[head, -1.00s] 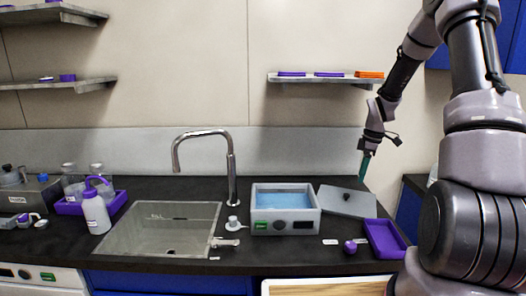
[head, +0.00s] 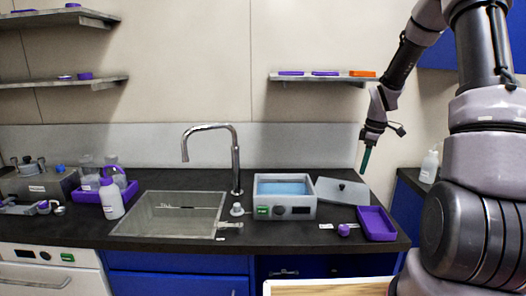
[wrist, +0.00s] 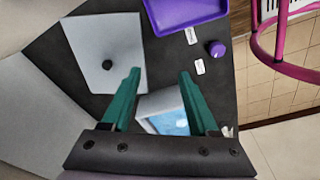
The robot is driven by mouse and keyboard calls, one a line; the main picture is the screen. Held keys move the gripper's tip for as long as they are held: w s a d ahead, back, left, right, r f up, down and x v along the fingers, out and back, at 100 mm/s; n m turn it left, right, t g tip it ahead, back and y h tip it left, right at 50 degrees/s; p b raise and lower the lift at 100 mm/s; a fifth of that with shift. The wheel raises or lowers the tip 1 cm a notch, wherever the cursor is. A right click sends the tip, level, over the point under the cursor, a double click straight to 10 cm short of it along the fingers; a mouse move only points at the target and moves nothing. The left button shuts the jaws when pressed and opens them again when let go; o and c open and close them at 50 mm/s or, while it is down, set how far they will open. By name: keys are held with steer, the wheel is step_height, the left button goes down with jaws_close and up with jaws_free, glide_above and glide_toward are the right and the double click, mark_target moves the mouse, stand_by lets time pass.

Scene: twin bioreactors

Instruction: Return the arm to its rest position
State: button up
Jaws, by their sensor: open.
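My gripper (head: 365,160) hangs from my arm at the right of the head view, pointing down above the back right of the counter. In the wrist view its two green fingers (wrist: 158,95) are spread apart with nothing between them. Below it lies a flat grey lid (wrist: 97,55) with a black knob; the lid also shows in the head view (head: 333,187). The gripper is apart from the lid. The water bath (head: 284,209), open with blue water inside, stands left of the lid and is partly hidden by the fingers in the wrist view.
A purple tray (head: 376,225) and a small purple knob-like item (head: 344,230) lie at the counter's front right. A sink (head: 170,212) with a faucet (head: 235,165) is left of the bath. A wall shelf (head: 310,79) is close to my forearm. A pink frame (wrist: 275,45) shows in the wrist view.

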steer(key=s+a+r+m+t, duration=0.1)
steer(key=s+a+r+m, duration=0.1)
steer(key=s+r+m, duration=0.3)
steer(key=s+a+r+t, duration=0.1)
steer(key=s+a+r, duration=0.1)
steer(key=r, duration=0.5)
steer(key=s+a+r+m+t, duration=0.1)
steer(key=s+a+r+m, duration=0.1)
steer(key=s+r+m, duration=0.3)
steer(key=s+a+r+m+t, duration=0.1)
steer(key=s+a+r+m, duration=0.1)
steer(key=s, duration=0.5)
steer(key=s+a+r+m+t+y, duration=0.1)
steer(key=s+a+r+m+t, duration=0.1)
steer(key=s+r+m, duration=0.2)
steer(key=s+r, duration=0.3)
steer(key=s, duration=0.1)
steer(key=shift+a, duration=0.15)
steer(key=shift+r, duration=0.1)
